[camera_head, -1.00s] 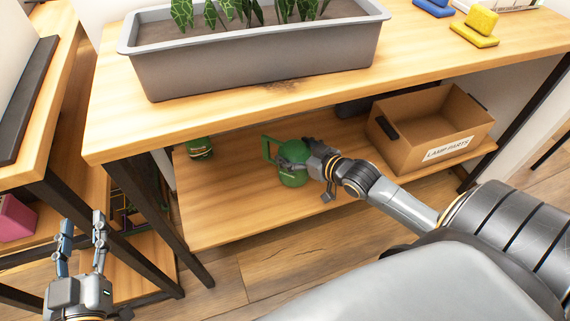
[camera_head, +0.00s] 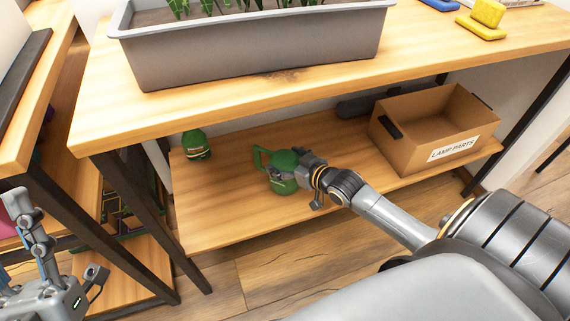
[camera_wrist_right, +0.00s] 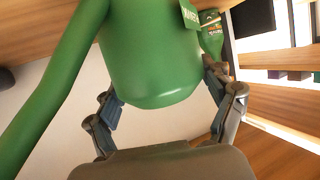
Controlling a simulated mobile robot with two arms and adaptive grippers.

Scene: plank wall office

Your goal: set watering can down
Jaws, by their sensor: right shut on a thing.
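The green watering can (camera_head: 285,160) is over the lower shelf (camera_head: 225,205) of the wooden table, roughly upright, with its looped part toward the left. My right gripper (camera_head: 284,174) is shut around its body from the right. In the right wrist view the can's green body (camera_wrist_right: 150,55) fills the top middle, between the two fingers of my right gripper (camera_wrist_right: 165,108). I cannot tell whether its base touches the shelf. My left gripper (camera_head: 68,245) is at the lower left, empty, with its fingers spread apart.
A green bottle (camera_head: 196,145) stands on the shelf left of the can. A cardboard box marked LAMP PARTS (camera_head: 395,147) stands to the right. The tabletop (camera_head: 240,88) above carries a grey planter (camera_head: 250,55). Bare shelf lies left and in front of the can.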

